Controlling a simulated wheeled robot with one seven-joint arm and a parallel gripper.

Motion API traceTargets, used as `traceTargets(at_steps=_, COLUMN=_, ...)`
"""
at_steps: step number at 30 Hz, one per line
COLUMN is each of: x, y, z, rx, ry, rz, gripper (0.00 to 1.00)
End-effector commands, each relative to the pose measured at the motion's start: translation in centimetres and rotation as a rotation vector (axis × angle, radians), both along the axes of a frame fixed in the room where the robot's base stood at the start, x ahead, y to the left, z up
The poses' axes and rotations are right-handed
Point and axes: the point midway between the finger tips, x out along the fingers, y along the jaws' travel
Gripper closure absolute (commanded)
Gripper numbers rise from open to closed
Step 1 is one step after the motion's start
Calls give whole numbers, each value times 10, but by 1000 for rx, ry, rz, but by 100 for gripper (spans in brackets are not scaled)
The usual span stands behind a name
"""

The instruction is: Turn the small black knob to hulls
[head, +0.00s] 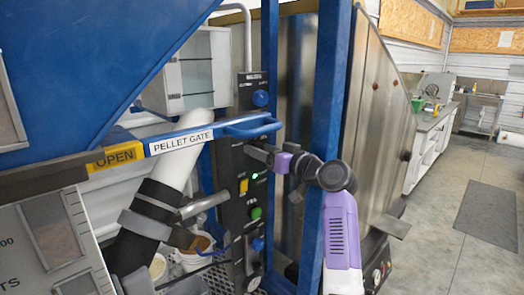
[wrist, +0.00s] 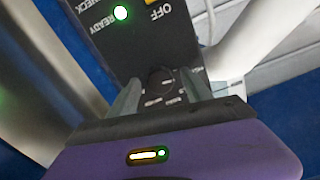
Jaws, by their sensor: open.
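A small black knob (wrist: 160,76) sits on the black control panel (wrist: 135,45) in the wrist view. Small white labels surround it, too blurred to read. My gripper (wrist: 162,90) is open, with one grey finger on either side of the knob. I cannot tell whether the fingers touch it. In the head view my gripper (head: 262,154) reaches the upright panel (head: 233,215) from the right, just below the blue lever, and hides the knob.
A blue lever with a "PELLET GATE" label (head: 182,142) crosses above my gripper. The panel also has a blue knob (head: 261,98), a yellow switch (head: 243,186), a green button (head: 256,213) and a lit green lamp (wrist: 121,12). A blue post (head: 328,90) stands close by my arm.

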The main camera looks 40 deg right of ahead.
Motion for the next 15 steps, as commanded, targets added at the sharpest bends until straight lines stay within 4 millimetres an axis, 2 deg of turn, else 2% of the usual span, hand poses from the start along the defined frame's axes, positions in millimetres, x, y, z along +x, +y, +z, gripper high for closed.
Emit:
traceTargets(at_steps=1, x=0, y=0, z=0, rx=0, ry=0, rz=0, gripper=48)
traceTargets(at_steps=9, x=0, y=0, z=0, rx=0, ry=0, rz=0, gripper=100)
traceTargets(at_steps=15, x=0, y=0, z=0, rx=11, ry=0, rz=0, gripper=100)
